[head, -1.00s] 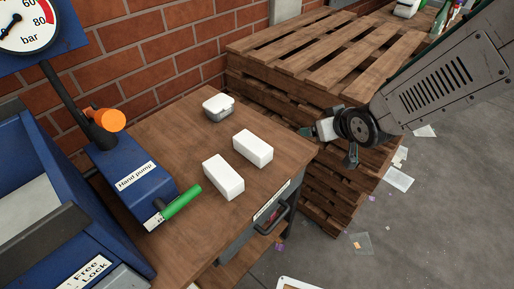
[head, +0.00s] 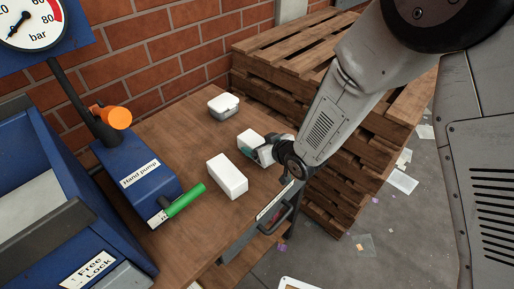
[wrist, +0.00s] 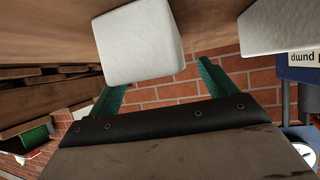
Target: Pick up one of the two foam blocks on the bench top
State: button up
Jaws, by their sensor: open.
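Two white foam blocks lie on the wooden bench top (head: 175,135). The front foam block (head: 228,176) is fully in view in the head view; it also shows at the upper right of the wrist view (wrist: 268,26). The back foam block (head: 248,137) is partly hidden by my gripper (head: 259,147). In the wrist view this block (wrist: 140,42) shows ahead of and between the green fingers of my gripper (wrist: 163,88). My gripper is open and empty, close to this block. I cannot tell whether it touches it.
A small lidded white container (head: 223,106) stands behind the blocks. A blue hand pump (head: 140,180) with a green handle (head: 185,200) is to the left. Stacked pallets (head: 290,55) stand beyond the bench's right side. A drawer handle (head: 279,218) juts from the front.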

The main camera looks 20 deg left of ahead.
jog(key=shift+w+a+f, duration=0.2)
jog(key=shift+w+a, duration=0.05)
jog(key=shift+a, duration=0.1)
jog(key=c, duration=1.1)
jog(key=shift+r, duration=0.1)
